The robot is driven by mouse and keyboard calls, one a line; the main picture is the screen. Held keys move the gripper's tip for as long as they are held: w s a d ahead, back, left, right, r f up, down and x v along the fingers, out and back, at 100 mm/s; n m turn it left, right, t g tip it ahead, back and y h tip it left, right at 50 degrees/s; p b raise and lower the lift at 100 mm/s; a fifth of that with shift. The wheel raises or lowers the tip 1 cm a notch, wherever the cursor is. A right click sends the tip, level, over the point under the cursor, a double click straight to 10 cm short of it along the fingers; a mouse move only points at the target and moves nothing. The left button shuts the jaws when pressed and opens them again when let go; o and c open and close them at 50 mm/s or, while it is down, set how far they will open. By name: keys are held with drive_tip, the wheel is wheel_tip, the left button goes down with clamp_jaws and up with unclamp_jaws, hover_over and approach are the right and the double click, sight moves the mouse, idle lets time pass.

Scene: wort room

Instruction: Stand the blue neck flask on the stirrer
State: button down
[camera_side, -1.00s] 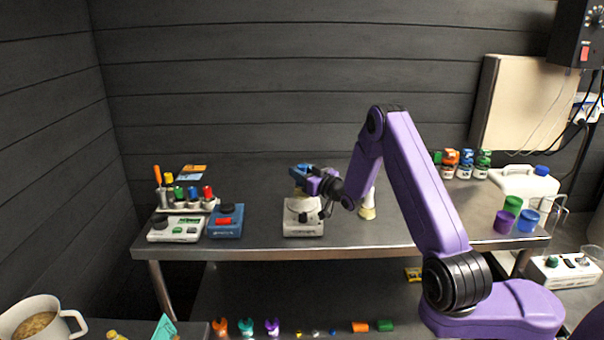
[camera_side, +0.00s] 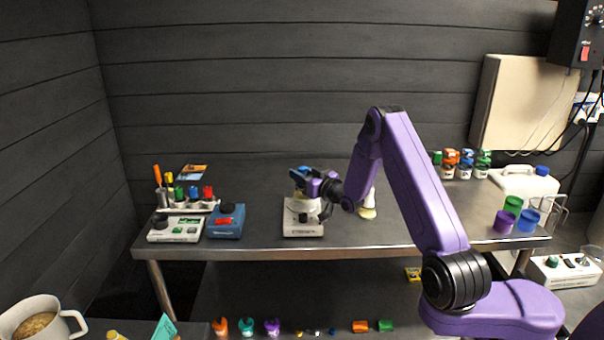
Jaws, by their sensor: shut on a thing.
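The flask (camera_side: 306,209) has a pale body and sits under my gripper, directly over the stirrer. Blue shows at its neck, partly hidden by the jaws. My gripper (camera_side: 302,179) is shut on the neck, reaching in from the right. The stirrer (camera_side: 303,231) is a light grey box with a dark knob area, near the front edge of the bench. The flask looks upright and its base is at or just above the stirrer's top; I cannot tell whether they touch.
A second pale flask (camera_side: 368,208) stands just right of the stirrer. A blue device (camera_side: 226,221) and a white device (camera_side: 175,228) are to the left, before a rack (camera_side: 188,206). Coloured cups (camera_side: 527,222) stand at the right. The bench (camera_side: 410,215) is clear between.

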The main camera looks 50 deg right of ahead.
drive_tip(key=shift+f, duration=0.4)
drive_tip(key=c, duration=1.1)
unclamp_jaws()
drive_tip(key=shift+o, duration=0.2)
drive_tip(key=shift+f, duration=0.15)
drive_tip(key=shift+s+f, duration=0.15)
drive_tip(key=shift+s, duration=0.35)
drive_tip(key=shift+s+a, duration=0.2)
drive_tip(key=shift+s, duration=1.2)
drive_tip(key=s, duration=0.7)
drive_tip(key=shift+a+r, duration=0.2)
drive_tip(key=shift+a, duration=0.25)
